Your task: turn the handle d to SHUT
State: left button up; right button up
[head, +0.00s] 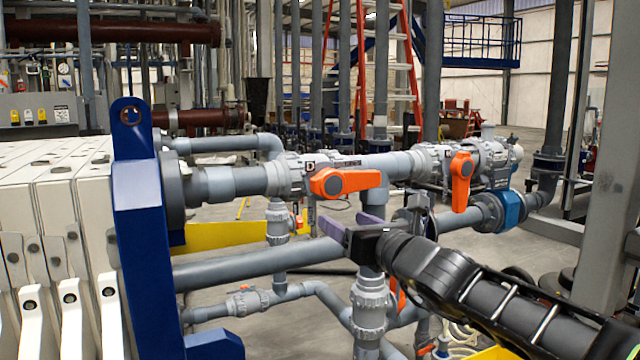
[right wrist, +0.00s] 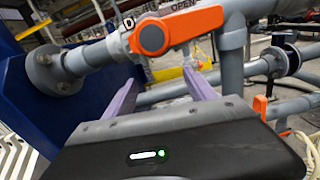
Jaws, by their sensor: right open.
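Handle d (head: 345,181) is an orange lever on a grey valve with a "D" tag, on the upper horizontal pipe. It lies along the pipe, its free end pointing right. In the right wrist view, handle d (right wrist: 178,31) shows beyond the fingers, with the word OPEN on a label above it. My right gripper (head: 349,224) is open, its purple fingers just below the handle in the picture and apart from it. In the right wrist view the gripper (right wrist: 162,82) has nothing between its fingers. My left gripper is not in view.
A second orange handle (head: 461,181) hangs down on the valve to the right. A blue press frame (head: 145,230) and white plates (head: 70,195) stand at the left. A lower grey pipe (head: 255,264) runs behind my right gripper. Vertical pipes stand close by.

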jog(key=shift+w+f, duration=0.1)
jog(key=n+p, duration=0.8)
jog(key=n, duration=1)
send_near(358, 182)
jog(key=x, duration=0.4)
jog(key=shift+n, duration=0.5)
jog(key=x, duration=0.6)
jog(key=shift+w+a, duration=0.1)
jog(key=shift+w, duration=0.4)
jog(key=shift+c, duration=0.3)
grip_shut()
